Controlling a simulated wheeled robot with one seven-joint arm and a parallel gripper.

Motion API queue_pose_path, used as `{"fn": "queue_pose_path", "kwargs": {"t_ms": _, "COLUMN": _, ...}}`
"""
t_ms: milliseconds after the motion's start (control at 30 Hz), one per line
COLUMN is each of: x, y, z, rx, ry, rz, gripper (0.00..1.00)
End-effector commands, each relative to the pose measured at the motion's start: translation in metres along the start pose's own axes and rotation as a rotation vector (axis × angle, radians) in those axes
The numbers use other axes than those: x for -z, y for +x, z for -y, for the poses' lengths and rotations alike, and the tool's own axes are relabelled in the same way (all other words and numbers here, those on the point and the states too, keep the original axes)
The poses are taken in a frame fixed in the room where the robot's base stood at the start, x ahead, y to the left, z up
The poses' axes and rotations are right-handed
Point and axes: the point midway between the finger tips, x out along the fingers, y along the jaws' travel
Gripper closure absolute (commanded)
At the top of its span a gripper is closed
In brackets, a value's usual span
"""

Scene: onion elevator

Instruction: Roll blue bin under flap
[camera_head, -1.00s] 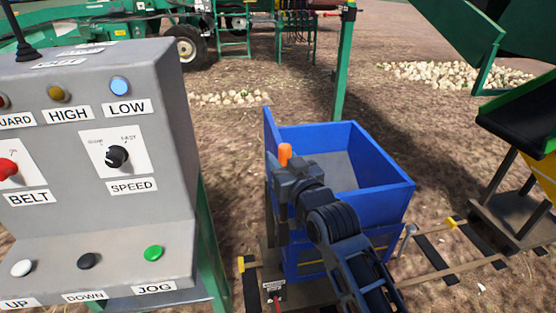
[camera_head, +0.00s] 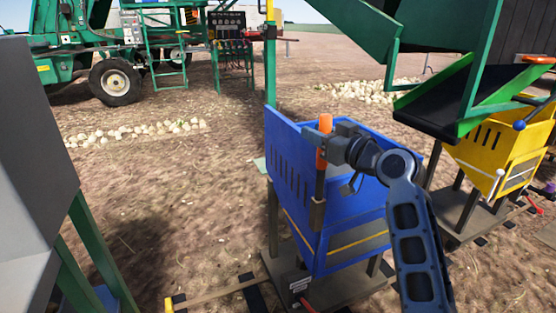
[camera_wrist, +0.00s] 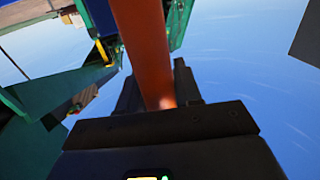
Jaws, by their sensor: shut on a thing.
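The blue bin (camera_head: 290,165) stands upright on posts over a low cart base (camera_head: 345,290) in the middle of the head view. An upright orange handle (camera_head: 325,123) rises at its near side. My gripper (camera_head: 322,150) is shut on this handle, which also runs between the fingers in the wrist view (camera_wrist: 142,45). A dark sloping flap (camera_head: 440,98) with green edges hangs to the right of the bin, under a green chute (camera_head: 345,25). The blue bin stands left of the flap in the picture. My arm hides part of the bin's right side.
A yellow bin (camera_head: 490,160) on a similar stand is at the right, beside the flap. Rail track (camera_head: 215,290) runs along the ground. A grey control box (camera_head: 35,150) fills the left edge. A green post (camera_head: 270,75) rises behind the blue bin.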

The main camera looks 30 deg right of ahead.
Motion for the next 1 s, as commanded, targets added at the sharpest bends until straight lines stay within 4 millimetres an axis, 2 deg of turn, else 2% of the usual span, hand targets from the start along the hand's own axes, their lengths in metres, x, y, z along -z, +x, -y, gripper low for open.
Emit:
{"fn": "queue_pose_path", "kwargs": {"t_ms": 33, "x": -0.006, "y": -0.005, "z": -0.024, "rx": -0.014, "ry": -0.002, "rz": -0.004, "gripper": 1.00}}
{"fn": "queue_pose_path", "kwargs": {"t_ms": 100, "x": -0.006, "y": -0.011, "z": -0.048, "rx": -0.013, "ry": -0.003, "rz": -0.004, "gripper": 1.00}}
{"fn": "queue_pose_path", "kwargs": {"t_ms": 500, "x": -0.003, "y": -0.042, "z": -0.180, "rx": -0.009, "ry": -0.001, "rz": -0.002, "gripper": 1.00}}
{"fn": "queue_pose_path", "kwargs": {"t_ms": 733, "x": -0.002, "y": -0.053, "z": -0.232, "rx": -0.006, "ry": 0.001, "rz": 0.000, "gripper": 1.00}}
{"fn": "queue_pose_path", "kwargs": {"t_ms": 1000, "x": -0.001, "y": -0.059, "z": -0.261, "rx": -0.002, "ry": 0.000, "rz": 0.002, "gripper": 1.00}}
